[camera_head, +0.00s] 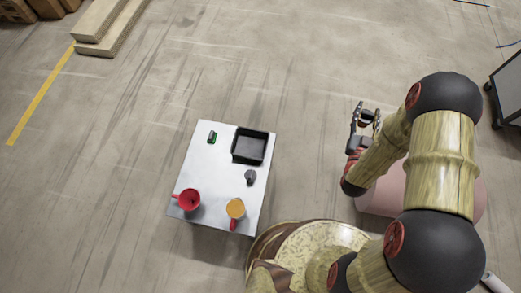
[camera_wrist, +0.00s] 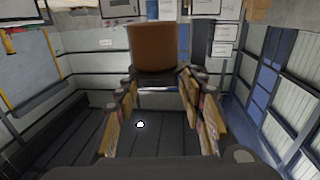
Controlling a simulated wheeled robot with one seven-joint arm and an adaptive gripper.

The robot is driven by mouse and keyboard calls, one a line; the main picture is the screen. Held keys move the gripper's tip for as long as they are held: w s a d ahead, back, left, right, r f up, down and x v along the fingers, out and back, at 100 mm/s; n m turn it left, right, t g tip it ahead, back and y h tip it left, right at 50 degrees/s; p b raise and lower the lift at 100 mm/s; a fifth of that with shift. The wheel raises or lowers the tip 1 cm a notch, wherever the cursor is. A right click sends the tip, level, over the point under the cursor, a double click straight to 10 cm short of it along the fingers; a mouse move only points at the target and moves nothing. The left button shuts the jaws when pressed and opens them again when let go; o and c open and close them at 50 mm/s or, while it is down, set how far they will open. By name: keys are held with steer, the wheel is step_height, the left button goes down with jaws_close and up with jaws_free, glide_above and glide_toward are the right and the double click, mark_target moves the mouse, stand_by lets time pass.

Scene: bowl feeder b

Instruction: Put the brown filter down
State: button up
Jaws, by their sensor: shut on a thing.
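My gripper (camera_head: 367,119) is at the right of the head view, well off to the right of the white table (camera_head: 190,165), over the floor side. It also shows in the wrist view (camera_wrist: 158,84), with its fingers on either side of the base of the brown filter (camera_wrist: 153,47). The filter is a plain brown, cup-like piece, wider at the top, held upright beyond the fingertips. My gripper is shut on it. In the head view only a small dark-brown bit of it shows between the fingers.
On the white table are a black tray (camera_head: 249,146), a small green-and-black item (camera_head: 212,137), a small dark grey item (camera_head: 250,177), a red mug (camera_head: 189,199) and an orange-topped cup with a red handle (camera_head: 235,209). The tabletop's middle is bare. A dark cart (camera_head: 508,88) stands far right.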

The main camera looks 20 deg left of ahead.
steer(key=f+b, duration=0.2)
steer(key=w+f+b, duration=0.1)
steer(key=b, duration=0.1)
steer(key=f+b, duration=0.2)
steer(key=shift+w+a+f, duration=0.3)
steer(key=shift+a+f, duration=0.05)
steer(key=shift+a, duration=0.05)
steer(key=s+a+f+n+g+y+b, duration=0.1)
steer(key=a+f+n+y, duration=0.25)
steer(key=a, duration=0.45)
steer(key=s+a+f+n+g+y+b, duration=0.1)
steer(key=a+f+n+g+y+b, duration=0.15)
steer(key=a+f+y, duration=0.4)
steer(key=s+a+f+n+g+y+p, duration=0.1)
steer(key=s+a+f+n+g+y, duration=0.3)
steer(key=s+a, duration=0.5)
steer(key=s+a+f+n+g+y+p, duration=0.25)
steer(key=s+a+n+g, duration=0.3)
steer(key=s+a, duration=0.4)
steer(key=w+a+f+b, duration=0.9)
steer(key=w+f, duration=0.2)
steer(key=f, duration=0.1)
steer(key=shift+f+m+y, duration=0.25)
steer(key=shift+m+y, duration=0.1)
steer(key=shift+y, duration=0.1)
